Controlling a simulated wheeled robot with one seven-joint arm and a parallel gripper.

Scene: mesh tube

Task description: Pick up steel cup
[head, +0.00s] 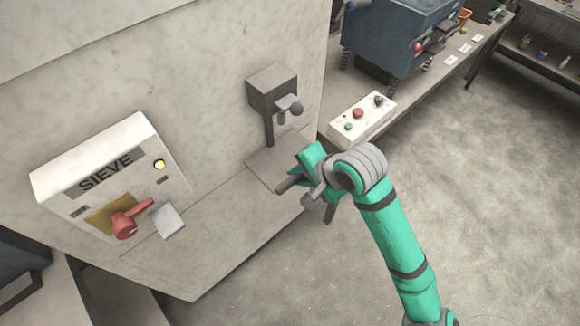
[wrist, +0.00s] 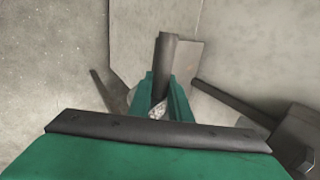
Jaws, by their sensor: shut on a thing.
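My gripper (head: 300,178) is shut on the steel cup, at the small grey shelf on the pale machine. The cup shows as a narrow dark grey piece (head: 289,184) sticking out to the left of the green fingers. In the wrist view the dark grey piece (wrist: 165,62) stands up between the green fingers (wrist: 161,98). A pale speckled patch (wrist: 157,111) shows between the fingers; I cannot tell whether it is inside the cup. Most of the cup is hidden by the fingers. I cannot tell whether it touches the shelf.
The grey shelf (head: 262,167) lies below a dark spout block (head: 272,88) with a lever (head: 291,106). A SIEVE panel (head: 105,178) with a red handle (head: 130,217) is at left. A white button box (head: 361,116) stands behind my gripper. The floor (head: 480,200) at right is clear.

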